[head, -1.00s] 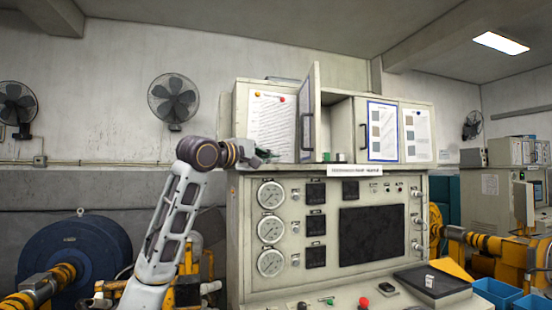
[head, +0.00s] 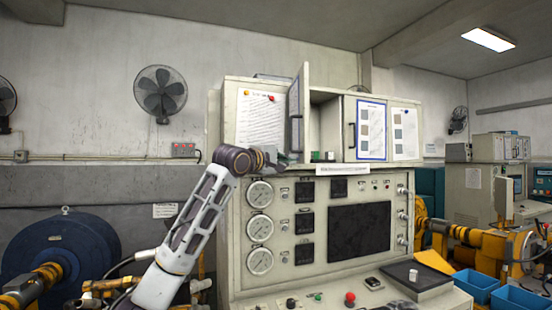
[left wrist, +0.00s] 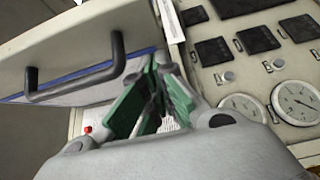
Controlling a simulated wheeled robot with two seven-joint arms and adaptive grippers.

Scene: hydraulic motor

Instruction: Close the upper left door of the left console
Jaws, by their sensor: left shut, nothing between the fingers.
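The left console (head: 232,200) has a row of upper cabinet doors. One beige upper left door (head: 305,90) stands open, swung outward and seen nearly edge-on, with a dark handle. An open compartment (head: 325,125) shows to its right. My left gripper (head: 287,158) is shut and empty, close to the lower part of this door on its left side. In the left wrist view the green-padded fingers (left wrist: 152,98) are near a beige panel with a dark handle (left wrist: 75,72), which looks like that open door. I cannot tell whether they touch. My right gripper is not in view.
A panel with a pinned paper (head: 262,120) lies left of the open door. A closed door with a blue-bordered sheet (head: 371,130) is to the right. Gauges (head: 260,227) and displays sit below. Blue bins (head: 475,285) stand at the lower right.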

